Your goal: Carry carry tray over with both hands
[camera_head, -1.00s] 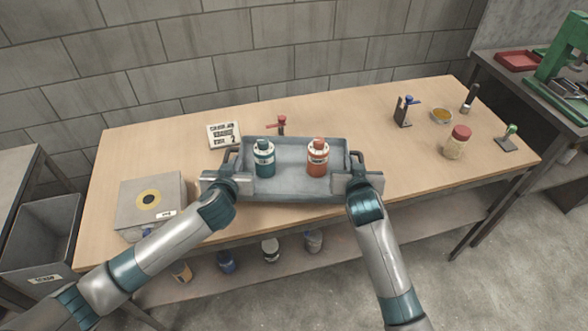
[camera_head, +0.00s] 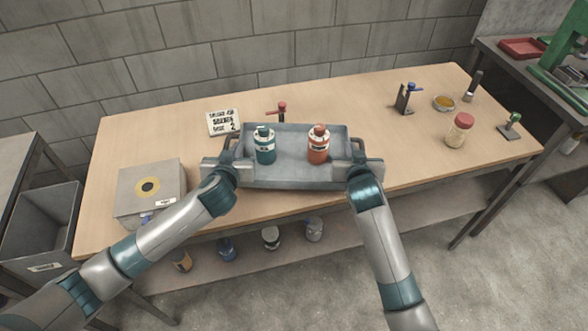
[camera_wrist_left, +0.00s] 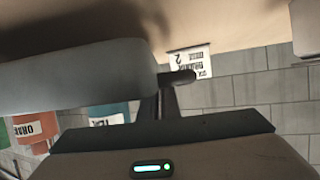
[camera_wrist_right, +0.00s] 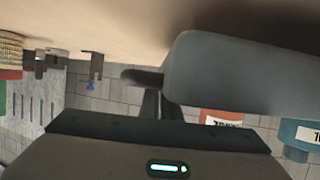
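The carry tray (camera_head: 290,181) is a grey, shallow, open tray near the table's front edge, looking about level. A teal bottle (camera_head: 265,148) and an orange-red bottle (camera_head: 317,148) stand upright in it. My left gripper (camera_head: 226,165) is shut on the tray's left handle; this handle's dark end (camera_wrist_left: 180,77) shows in the left wrist view. My right gripper (camera_head: 360,168) is shut on the right handle, whose end (camera_wrist_right: 140,76) shows in the right wrist view. Whether the tray's underside touches the table cannot be told.
A printed card (camera_head: 223,122) and a red-topped fixture (camera_head: 282,110) are behind the tray. A grey box (camera_head: 150,190) sits at left. At right are a red-lidded jar (camera_head: 459,131), a small bowl (camera_head: 444,103) and a blue-handled fixture (camera_head: 404,99). Tabletop right of the tray is clear.

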